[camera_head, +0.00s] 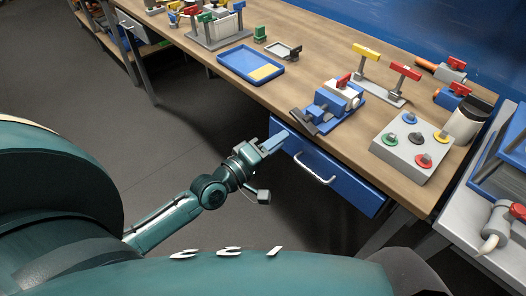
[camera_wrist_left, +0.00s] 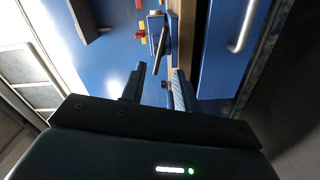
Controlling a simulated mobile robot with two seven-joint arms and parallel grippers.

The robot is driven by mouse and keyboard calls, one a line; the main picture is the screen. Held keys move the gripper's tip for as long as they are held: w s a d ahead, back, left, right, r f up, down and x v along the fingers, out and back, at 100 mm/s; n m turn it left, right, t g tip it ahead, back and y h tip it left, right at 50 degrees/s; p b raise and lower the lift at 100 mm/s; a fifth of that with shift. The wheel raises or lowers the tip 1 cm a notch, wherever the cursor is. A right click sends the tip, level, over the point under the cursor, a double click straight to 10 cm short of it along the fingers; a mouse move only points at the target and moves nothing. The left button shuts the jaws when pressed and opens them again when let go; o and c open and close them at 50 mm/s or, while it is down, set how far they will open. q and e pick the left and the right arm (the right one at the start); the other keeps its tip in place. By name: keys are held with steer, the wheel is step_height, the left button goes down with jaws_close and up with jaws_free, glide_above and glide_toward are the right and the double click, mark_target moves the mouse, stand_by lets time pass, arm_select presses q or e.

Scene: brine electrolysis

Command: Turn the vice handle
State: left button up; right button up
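The blue vice (camera_head: 338,101) stands at the front edge of the wooden table. Its dark handle bar (camera_head: 304,121) sticks out at the vice's front left, over the table edge. My left gripper (camera_head: 277,141) is just off the table edge, below and left of the handle, apart from it. In the left wrist view the gripper's two fingers (camera_wrist_left: 160,73) stand apart with nothing between them. A dark bar, seemingly the vice handle (camera_wrist_left: 162,42), lies beyond the fingertips there. My right gripper is not in view.
A blue drawer (camera_head: 322,172) with a metal handle (camera_head: 314,168) is under the table edge, close to my gripper. A grey box with coloured knobs (camera_head: 411,151) stands right of the vice. A blue tray (camera_head: 251,66) lies left of it.

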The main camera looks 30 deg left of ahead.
arm_select(q)
steer(key=v, duration=0.4)
steer(key=shift+s+a, duration=0.1)
steer(key=shift+s, duration=0.2)
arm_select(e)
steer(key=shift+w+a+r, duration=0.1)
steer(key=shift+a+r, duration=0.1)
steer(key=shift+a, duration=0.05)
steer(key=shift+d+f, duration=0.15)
